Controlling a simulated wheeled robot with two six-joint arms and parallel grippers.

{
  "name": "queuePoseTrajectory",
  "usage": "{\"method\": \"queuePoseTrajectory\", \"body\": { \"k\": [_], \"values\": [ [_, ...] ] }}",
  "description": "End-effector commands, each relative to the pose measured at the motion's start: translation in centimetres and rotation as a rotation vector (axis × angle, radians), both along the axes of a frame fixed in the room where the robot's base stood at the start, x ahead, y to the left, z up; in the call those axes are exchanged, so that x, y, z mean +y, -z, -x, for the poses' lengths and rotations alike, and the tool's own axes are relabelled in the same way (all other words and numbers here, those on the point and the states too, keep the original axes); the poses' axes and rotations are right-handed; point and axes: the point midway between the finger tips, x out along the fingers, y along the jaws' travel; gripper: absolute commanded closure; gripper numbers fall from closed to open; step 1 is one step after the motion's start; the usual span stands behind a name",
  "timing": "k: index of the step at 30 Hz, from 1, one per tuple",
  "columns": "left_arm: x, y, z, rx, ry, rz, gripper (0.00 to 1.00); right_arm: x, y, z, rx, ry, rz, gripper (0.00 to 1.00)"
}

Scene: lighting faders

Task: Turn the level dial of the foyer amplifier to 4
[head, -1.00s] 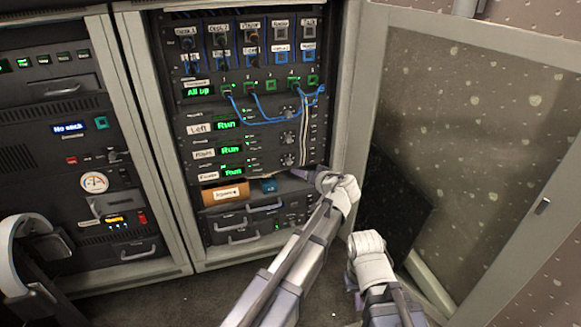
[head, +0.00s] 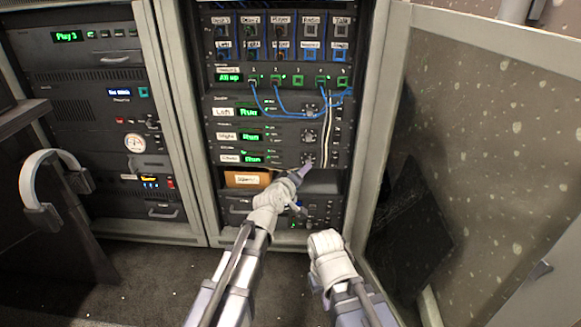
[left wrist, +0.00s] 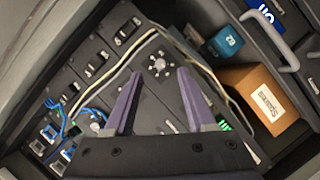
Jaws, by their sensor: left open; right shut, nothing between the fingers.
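The foyer amplifier (head: 283,158) is the lowest of three similar units in the open rack; its green display reads "Run". Its level dial (head: 308,159) is a small round knob at the unit's right; its setting is too small to read. My left gripper (head: 302,171) reaches up to just below this dial. In the left wrist view, my left gripper (left wrist: 153,82) has its purple fingers open and empty, with the dial (left wrist: 160,66) just beyond and between the tips, apparently untouched. My right gripper (head: 325,243) is low in front of the rack, shut and empty, its fingers mostly hidden.
White cables (head: 329,130) hang just right of the dials, and blue cables (head: 290,112) loop above. A cardboard box (head: 247,179) sits in the shelf below. The open rack door (head: 480,140) stands at the right. Headphones (head: 45,185) hang at the left.

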Motion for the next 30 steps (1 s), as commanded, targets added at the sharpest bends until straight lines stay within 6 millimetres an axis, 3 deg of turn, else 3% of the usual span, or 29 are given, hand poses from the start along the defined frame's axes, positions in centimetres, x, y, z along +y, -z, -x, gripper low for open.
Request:
{"method": "queuePoseTrajectory", "body": {
  "k": [11,25,30],
  "values": [
    [0.1,-0.4,-0.5,-0.015,-0.015,0.048,0.44,0.0,0.2,0.0,0.000,0.000,0.000,1.00],
    [-1.8,1.0,-6.2,-0.015,-0.014,0.046,0.44,0.0,1.7,0.0,0.000,0.000,0.000,1.00],
    [-2.2,1.2,-7.3,-0.014,-0.015,0.048,0.44,0.0,1.9,0.0,0.000,0.000,0.000,1.00]
  ]
}}
